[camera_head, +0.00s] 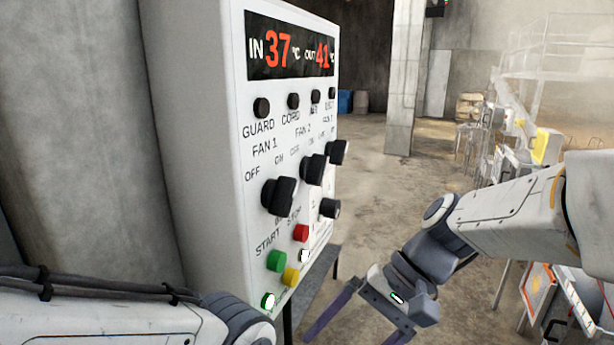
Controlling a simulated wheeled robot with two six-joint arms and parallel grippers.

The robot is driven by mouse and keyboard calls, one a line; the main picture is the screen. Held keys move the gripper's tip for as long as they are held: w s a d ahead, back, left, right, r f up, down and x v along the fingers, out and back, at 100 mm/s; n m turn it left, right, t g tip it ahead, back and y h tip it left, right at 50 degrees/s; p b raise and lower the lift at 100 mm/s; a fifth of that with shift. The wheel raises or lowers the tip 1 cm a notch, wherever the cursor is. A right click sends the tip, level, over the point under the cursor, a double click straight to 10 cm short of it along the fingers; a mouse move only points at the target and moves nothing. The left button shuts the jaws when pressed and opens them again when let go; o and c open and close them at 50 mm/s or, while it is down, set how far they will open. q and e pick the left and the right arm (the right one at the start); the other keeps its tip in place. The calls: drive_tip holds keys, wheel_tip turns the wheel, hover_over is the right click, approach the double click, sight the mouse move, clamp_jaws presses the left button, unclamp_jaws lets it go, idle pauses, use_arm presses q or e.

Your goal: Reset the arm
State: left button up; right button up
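My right arm comes in from the right. Its gripper (358,325) points down and to the left in front of the panel's lower right side, with its two fingers spread apart and nothing visible between them; the fingertips run near or past the lower edge. My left arm crosses the lower left corner, in front of the control panel's base. Its gripper is out of the frame. The white control panel (232,180) stands close in front, with a display (290,48) reading IN 37 and OUT 41.
The panel carries black knobs (278,195), a green button (275,261), a red button (301,232) and a yellow button (291,277). A concrete wall (75,140) is at left. Open floor (390,190) lies behind my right arm. Equipment and railings (560,65) line the right side.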

drive_tip(key=s+f+n+t+h+b, duration=0.1)
drive_tip(key=s+f+n+t+h, duration=0.1)
drive_tip(key=s+f+n+h, duration=0.4)
drive_tip(key=shift+s+f+n+h, duration=0.4)
drive_tip(key=shift+s+f+n, duration=1.5)
drive_tip(key=shift+n, duration=0.7)
drive_tip(key=shift+s+r, duration=0.1)
drive_tip(key=shift+r, duration=0.05)
drive_tip(key=shift+a, duration=0.1)
